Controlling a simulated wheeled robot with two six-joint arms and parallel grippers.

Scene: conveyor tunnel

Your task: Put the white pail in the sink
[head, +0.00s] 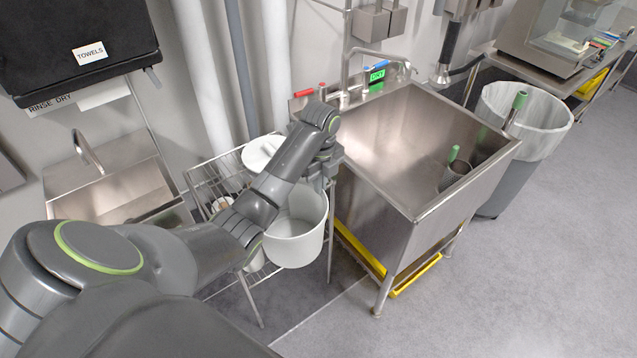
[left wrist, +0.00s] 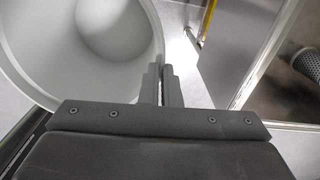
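The white pail (head: 296,243) is upright with its mouth up, at the right end of the wire rack and left of the sink. I cannot tell whether its base rests on the rack. My left gripper (head: 325,182) is at the pail's right rim. In the left wrist view, its fingers (left wrist: 163,85) are close together, one inside and one outside the pail wall (left wrist: 50,45), pinching the rim. The steel sink (head: 400,140) is just right of the gripper, its basin open on top; its edge also shows in the left wrist view (left wrist: 250,65). My right gripper is not in view.
A green-topped metal cylinder (head: 455,174) stands in the sink's right part. The faucet (head: 375,55) rises at the sink's back. A white round item (head: 262,152) lies on the wire rack (head: 205,180). A lined bin (head: 530,120) stands right of the sink.

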